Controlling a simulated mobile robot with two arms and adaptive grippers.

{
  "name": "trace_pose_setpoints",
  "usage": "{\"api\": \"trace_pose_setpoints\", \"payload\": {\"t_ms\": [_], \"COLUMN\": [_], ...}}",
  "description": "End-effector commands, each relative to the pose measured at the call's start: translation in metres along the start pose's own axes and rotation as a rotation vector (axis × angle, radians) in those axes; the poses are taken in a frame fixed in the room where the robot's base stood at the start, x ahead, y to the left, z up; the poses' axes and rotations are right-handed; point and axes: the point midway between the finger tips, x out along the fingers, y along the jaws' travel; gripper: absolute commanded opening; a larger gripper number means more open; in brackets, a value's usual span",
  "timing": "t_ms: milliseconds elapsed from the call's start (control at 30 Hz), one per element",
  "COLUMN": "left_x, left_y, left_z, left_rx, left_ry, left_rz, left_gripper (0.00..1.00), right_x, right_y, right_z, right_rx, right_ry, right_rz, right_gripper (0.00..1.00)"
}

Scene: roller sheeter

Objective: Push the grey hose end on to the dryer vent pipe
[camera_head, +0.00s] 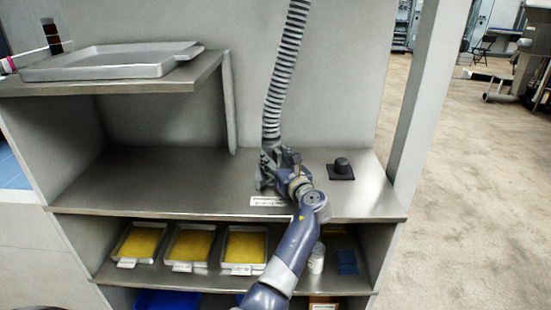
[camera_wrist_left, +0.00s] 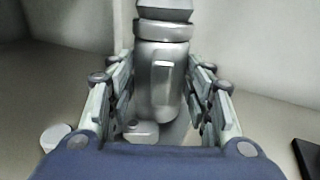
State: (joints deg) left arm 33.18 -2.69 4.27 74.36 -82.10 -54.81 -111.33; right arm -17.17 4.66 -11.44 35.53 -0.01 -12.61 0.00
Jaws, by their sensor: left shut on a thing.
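The grey ribbed hose (camera_head: 285,70) hangs down from the top of the head view to the steel worktop. My left gripper (camera_head: 268,167) is around its lower end, just above the worktop. In the left wrist view the smooth grey hose end (camera_wrist_left: 160,80) stands upright between the two fingers of my left gripper (camera_wrist_left: 160,105), which is shut on it. A dark round stub on a square base (camera_head: 342,168) stands on the worktop to the right, apart from the hose. I cannot tell whether this is the vent pipe. The hose end's lower rim is hidden. My right gripper is not in view.
A metal tray (camera_head: 110,62) lies on the raised shelf at left. Several yellow-filled trays (camera_head: 190,246) and a white can (camera_head: 317,258) stand on the shelf below. A grey post (camera_head: 420,100) bounds the worktop at right. The worktop left of my gripper is clear.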

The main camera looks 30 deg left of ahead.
Motion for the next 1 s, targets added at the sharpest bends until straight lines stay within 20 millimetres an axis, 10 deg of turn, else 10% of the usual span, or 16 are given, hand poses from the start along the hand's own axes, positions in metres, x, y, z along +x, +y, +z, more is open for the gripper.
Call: {"api": "trace_pose_setpoints", "payload": {"t_ms": [533,567,633,1000], "left_x": [0.0002,0.0002,0.0002,-0.0011], "left_y": [0.0000,0.0000,0.0000,0.0002], "left_z": [-0.0016,-0.0016,-0.0018,-0.0062], "left_rx": [-0.001,-0.001,-0.001,0.001], "left_ry": [-0.005,-0.005,-0.004,0.003], "left_rz": [0.000,0.000,0.000,0.000], "left_gripper": [0.06,0.52,0.67,0.70], "right_x": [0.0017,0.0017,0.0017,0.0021], "right_y": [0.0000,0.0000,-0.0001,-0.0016], "right_z": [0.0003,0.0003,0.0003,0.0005], "right_rx": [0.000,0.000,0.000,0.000], "right_ry": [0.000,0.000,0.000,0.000], "right_rz": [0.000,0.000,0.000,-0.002], "right_gripper": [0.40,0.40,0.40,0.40]}}
